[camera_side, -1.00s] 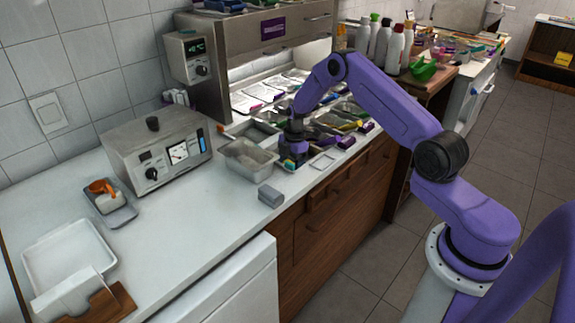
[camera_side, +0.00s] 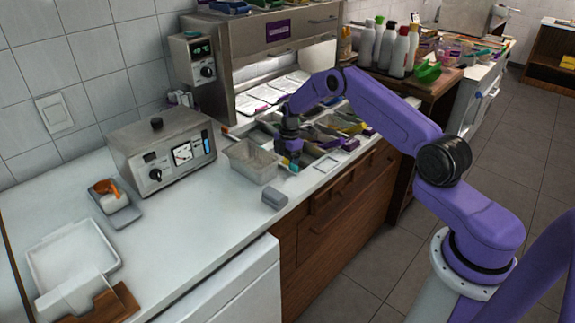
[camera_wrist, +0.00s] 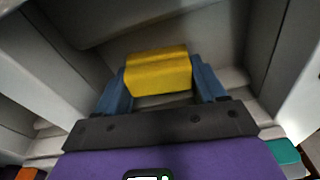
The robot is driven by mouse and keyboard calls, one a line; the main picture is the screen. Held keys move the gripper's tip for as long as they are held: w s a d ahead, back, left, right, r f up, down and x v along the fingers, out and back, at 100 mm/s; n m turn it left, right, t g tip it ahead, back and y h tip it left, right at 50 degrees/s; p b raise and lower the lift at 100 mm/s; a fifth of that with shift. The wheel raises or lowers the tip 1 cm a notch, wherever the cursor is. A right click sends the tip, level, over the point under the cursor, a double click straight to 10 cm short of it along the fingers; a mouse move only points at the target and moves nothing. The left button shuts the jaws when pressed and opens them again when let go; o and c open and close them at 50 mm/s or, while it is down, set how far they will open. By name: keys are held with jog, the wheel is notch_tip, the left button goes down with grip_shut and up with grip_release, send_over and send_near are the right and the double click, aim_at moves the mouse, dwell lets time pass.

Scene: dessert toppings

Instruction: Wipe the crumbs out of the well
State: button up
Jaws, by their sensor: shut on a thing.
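My gripper (camera_wrist: 160,85) has blue fingers shut on a yellow block that looks like a sponge (camera_wrist: 158,72) in the wrist view. The sponge is held between the fingertips, inside or just over a grey-walled well (camera_wrist: 110,20). I cannot tell whether it touches the well floor. In the side view my gripper (camera_side: 290,160) points down at the row of topping wells, just right of a metal pan (camera_side: 236,160). The fingers and pan hide part of that well. No crumbs can be made out in either view.
A small grey block (camera_side: 275,198) lies on the counter in front of the pan. A box with a dial (camera_side: 150,165) stands to the left. A steel hood (camera_side: 225,60) overhangs the wells behind.

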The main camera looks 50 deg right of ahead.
jog(key=shift+s+d+r, duration=0.1)
jog(key=shift+s+d, duration=0.2)
jog(key=shift+s, duration=0.35)
jog(key=shift+s+d+f, duration=0.1)
jog(key=shift+s+d, duration=0.2)
jog(key=shift+s, duration=0.4)
jog(key=shift+s+d+r, duration=0.1)
jog(key=shift+s+d, duration=0.2)
jog(key=shift+s, duration=0.35)
jog(key=shift+w+f, duration=0.2)
jog(key=shift+w, duration=1.9)
jog(key=shift+s+r, duration=0.1)
jog(key=shift+s, duration=2.05)
jog(key=shift+w+a+f, duration=0.1)
jog(key=shift+w+a, duration=0.2)
jog(key=shift+w, duration=0.25)
jog(key=shift+w+a+f, duration=0.1)
jog(key=shift+w+a, duration=0.15)
jog(key=shift+w, duration=0.3)
jog(key=shift+r, duration=0.15)
notch_tip(320, 180, up, 13)
